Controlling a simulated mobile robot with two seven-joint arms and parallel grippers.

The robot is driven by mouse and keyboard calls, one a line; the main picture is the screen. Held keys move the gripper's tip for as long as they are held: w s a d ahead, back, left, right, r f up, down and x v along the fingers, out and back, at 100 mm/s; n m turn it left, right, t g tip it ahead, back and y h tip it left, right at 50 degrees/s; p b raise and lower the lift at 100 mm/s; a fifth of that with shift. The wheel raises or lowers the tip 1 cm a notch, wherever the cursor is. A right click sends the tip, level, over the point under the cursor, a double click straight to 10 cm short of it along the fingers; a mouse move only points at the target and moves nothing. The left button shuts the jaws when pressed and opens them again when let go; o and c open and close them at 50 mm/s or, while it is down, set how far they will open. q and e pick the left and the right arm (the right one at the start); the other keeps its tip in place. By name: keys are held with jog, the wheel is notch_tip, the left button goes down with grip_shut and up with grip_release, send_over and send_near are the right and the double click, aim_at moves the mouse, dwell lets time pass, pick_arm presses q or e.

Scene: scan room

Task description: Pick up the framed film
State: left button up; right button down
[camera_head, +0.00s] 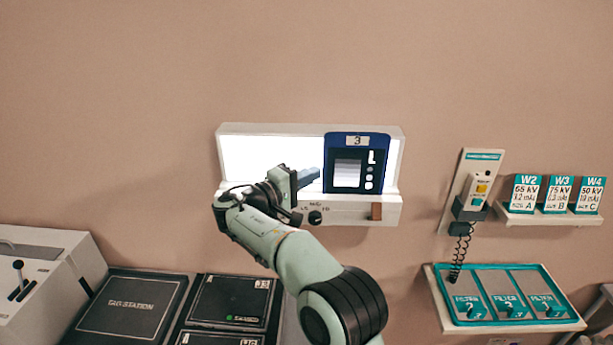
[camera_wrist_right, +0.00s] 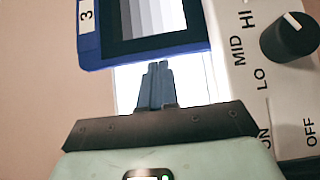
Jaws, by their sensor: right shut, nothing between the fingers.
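The framed film (camera_head: 357,185) has a blue frame with a 3 label on top, and stands upright against the right part of the lit light box (camera_head: 270,130) on the wall. In the right wrist view the film (camera_wrist_right: 151,47) shows its blue edge just beyond my fingertips. My right gripper (camera_head: 316,174) is in front of the light box, at the left edge of the film in the head view. Its blue fingers (camera_wrist_right: 157,75) are closed together and empty. Whether they touch the frame is unclear. My left gripper is not in view.
The light box has a black knob (camera_head: 315,217) marked LO, MID, HI. A hand control (camera_head: 478,190) with a coiled cord hangs to the right, beside a card shelf (camera_head: 550,217) and a filter tray (camera_head: 437,283). Black cases (camera_head: 130,306) lie at the lower left.

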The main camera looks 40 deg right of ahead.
aim_at(359, 173)
jog(key=s+d+b, duration=0.1)
jog(key=d, duration=0.1)
jog(key=s+d+f+b, duration=0.1)
jog(key=s, duration=0.1)
jog(key=shift+s+d+b, duration=0.1)
jog(key=shift+d+b, duration=0.2)
jog(key=shift+d, duration=0.05)
jog(key=s+d+b, duration=0.1)
jog(key=s, duration=0.1)
jog(key=s+d, duration=0.2)
jog(key=shift+d+r+b, duration=0.3)
jog(key=shift+r+b, duration=0.1)
jog(key=shift+w+d, duration=0.1)
jog(key=shift+w, duration=0.05)
jog(key=shift+w+r, duration=0.1)
jog(key=shift+r, duration=0.1)
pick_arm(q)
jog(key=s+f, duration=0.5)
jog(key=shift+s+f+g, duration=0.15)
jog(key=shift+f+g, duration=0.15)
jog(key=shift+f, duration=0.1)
